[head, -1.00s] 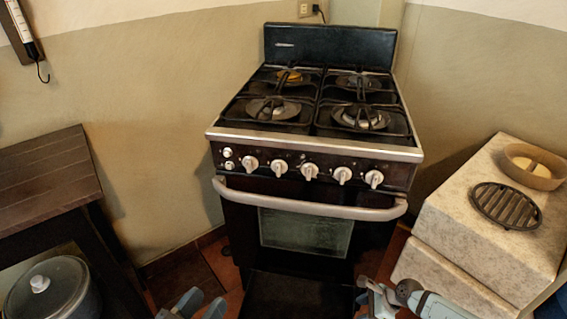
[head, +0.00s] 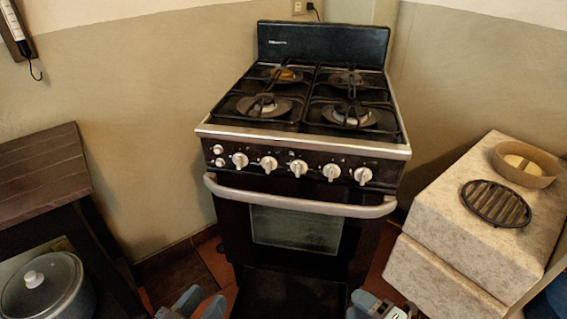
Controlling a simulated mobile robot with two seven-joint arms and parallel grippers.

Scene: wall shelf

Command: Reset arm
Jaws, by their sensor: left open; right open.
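My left gripper (head: 200,303) shows at the bottom edge, left of centre, with its two blue-grey fingertips apart and nothing between them. My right gripper (head: 372,306) shows at the bottom edge, right of centre, partly cut off by the frame. It appears empty. Both grippers are low in front of the stove (head: 300,160), apart from it. The stove is black with a silver trim, a row of white knobs and a pale handle bar across its oven door.
A dark wooden table (head: 40,175) stands at the left, with a lidded pot (head: 45,290) below it. A stone block counter (head: 450,225) at the right holds a round black grate (head: 496,203) and a shallow bowl (head: 527,163). A hanging scale (head: 15,25) is on the left wall.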

